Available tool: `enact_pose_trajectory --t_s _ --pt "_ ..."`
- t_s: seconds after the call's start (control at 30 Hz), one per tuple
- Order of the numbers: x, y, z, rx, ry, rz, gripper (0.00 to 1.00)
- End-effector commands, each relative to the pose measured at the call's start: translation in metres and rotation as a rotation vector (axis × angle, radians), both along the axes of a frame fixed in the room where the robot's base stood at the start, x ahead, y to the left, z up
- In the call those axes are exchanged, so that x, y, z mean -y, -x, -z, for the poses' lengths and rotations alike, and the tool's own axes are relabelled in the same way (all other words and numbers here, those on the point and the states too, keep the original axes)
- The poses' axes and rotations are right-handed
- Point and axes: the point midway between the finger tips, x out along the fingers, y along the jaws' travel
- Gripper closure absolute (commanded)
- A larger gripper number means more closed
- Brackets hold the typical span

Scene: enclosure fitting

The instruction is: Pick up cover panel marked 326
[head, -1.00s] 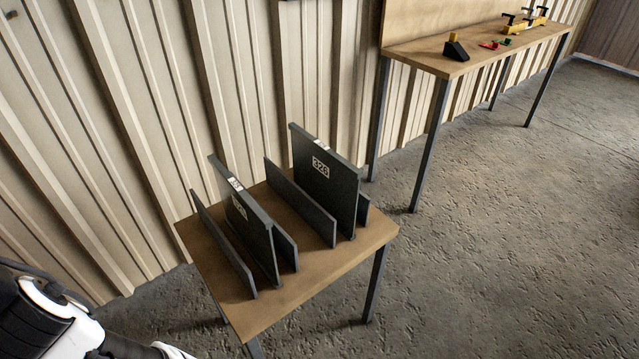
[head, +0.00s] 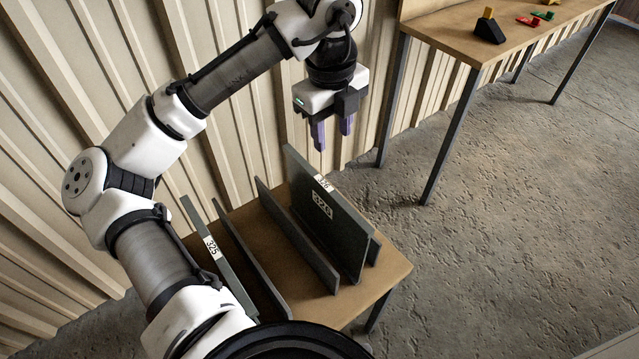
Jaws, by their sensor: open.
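The dark grey cover panel marked 326 (head: 335,220) stands on edge on the small wooden table, between dark upright plates, in the head view. White labels reading 326 show on its top edge and face. My gripper (head: 333,140) is open and empty, fingers pointing down, above the panel's far top end and apart from it. A second panel marked 325 (head: 212,250) stands to the left, partly hidden by my arm.
The small wooden table (head: 392,268) stands near a ribbed metal wall (head: 225,80). Dark divider plates (head: 295,240) stand beside the panels. A long wooden bench (head: 455,35) at the back right holds a black wedge-like block (head: 490,31) and small coloured parts. The floor to the right is clear.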

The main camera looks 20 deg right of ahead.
Motion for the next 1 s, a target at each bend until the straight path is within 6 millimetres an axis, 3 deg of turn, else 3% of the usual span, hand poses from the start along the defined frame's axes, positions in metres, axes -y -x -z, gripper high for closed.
enact_pose_trajectory --t_s 0.17,0.5,0.77,1.0 --pt "-0.010 0.005 0.019 -0.042 -0.069 0.028 0.58" --pt "-0.009 0.004 0.081 -0.038 -0.064 0.027 0.58" --pt "-0.011 0.004 0.099 -0.037 -0.064 0.026 0.58" --pt "-0.014 0.002 0.134 -0.037 -0.063 0.027 0.58"
